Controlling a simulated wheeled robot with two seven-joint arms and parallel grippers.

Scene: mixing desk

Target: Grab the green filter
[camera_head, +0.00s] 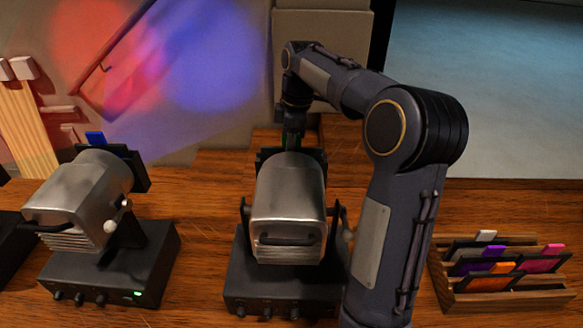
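A small bit of green (313,134) shows at the front of the middle spotlight (290,195), just behind its dark filter holder. It looks like part of the green filter; the rest is hidden by the lamp and my gripper. My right arm reaches in from the lower right and bends over the lamp. My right gripper (293,135) points down at the top of the filter holder, right by the green. Its fingertips are small, dark and partly hidden, so I cannot tell whether they are open or closed on the filter. My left gripper is out of view.
A left spotlight (85,200) holds a filter with a blue tab (95,138). A wooden rack (515,297) at the right holds several filters with white, purple, orange and pink tabs. Red and blue light falls on the back wall. Wooden desk (205,215) lies bare between the two lamps.

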